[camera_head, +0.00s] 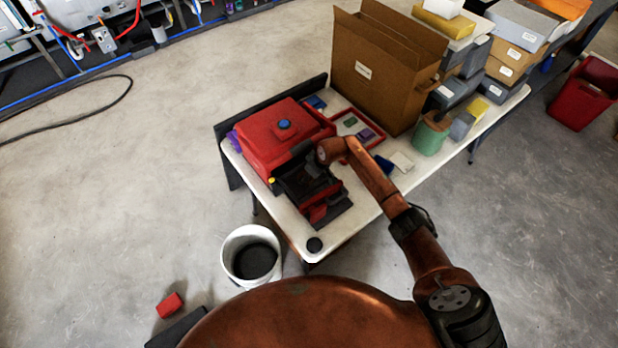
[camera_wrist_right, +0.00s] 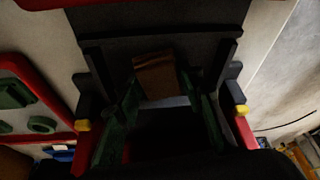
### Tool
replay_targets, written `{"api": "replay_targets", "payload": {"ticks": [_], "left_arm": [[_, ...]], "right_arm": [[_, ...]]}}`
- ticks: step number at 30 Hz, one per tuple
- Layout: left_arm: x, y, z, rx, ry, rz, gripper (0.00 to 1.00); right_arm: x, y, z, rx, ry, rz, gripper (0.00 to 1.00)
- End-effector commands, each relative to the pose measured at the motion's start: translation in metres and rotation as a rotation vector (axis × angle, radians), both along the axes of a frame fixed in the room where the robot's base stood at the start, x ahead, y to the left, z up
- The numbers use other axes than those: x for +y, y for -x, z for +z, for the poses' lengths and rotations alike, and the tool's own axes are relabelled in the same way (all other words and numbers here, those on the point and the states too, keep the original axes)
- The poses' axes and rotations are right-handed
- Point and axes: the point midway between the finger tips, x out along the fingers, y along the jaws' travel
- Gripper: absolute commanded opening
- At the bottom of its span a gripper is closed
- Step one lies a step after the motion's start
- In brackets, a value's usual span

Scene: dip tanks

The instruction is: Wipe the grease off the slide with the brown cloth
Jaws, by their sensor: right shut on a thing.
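My right gripper (camera_wrist_right: 158,88) is shut on the brown cloth (camera_wrist_right: 156,70), which shows as a small folded block between the fingertips. The cloth is over or against a dark grey surface (camera_wrist_right: 112,52) with raised edges, which appears to be the slide; contact is unclear. No grease can be made out in the dim wrist view. In the head view my right arm reaches to the front of a red machine (camera_head: 268,137) on the white table. The dark gripper there blends with the machine's dark front part (camera_head: 335,208), and the cloth is hidden. My left gripper is not in view.
A red-rimmed tray (camera_head: 372,141), a green canister (camera_head: 431,134) and a large cardboard box (camera_head: 374,85) stand beside the machine. Several boxes are stacked at the table's far right. A white bucket (camera_head: 236,243) and a red block (camera_head: 169,305) are on the floor.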

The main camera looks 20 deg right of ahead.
Motion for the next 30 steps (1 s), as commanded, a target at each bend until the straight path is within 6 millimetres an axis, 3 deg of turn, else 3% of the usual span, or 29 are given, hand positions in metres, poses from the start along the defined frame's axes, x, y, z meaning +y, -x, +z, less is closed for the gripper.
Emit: {"api": "replay_targets", "payload": {"ticks": [7,24,30], "left_arm": [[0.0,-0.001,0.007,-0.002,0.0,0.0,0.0],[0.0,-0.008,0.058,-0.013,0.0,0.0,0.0],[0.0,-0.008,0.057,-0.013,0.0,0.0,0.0]], "right_arm": [[0.0,0.001,0.007,0.001,0.001,0.0,0.16],[0.0,0.0,0.061,-0.001,0.0,0.0,0.16],[0.0,0.0,0.061,-0.001,-0.001,0.0,0.16]]}}
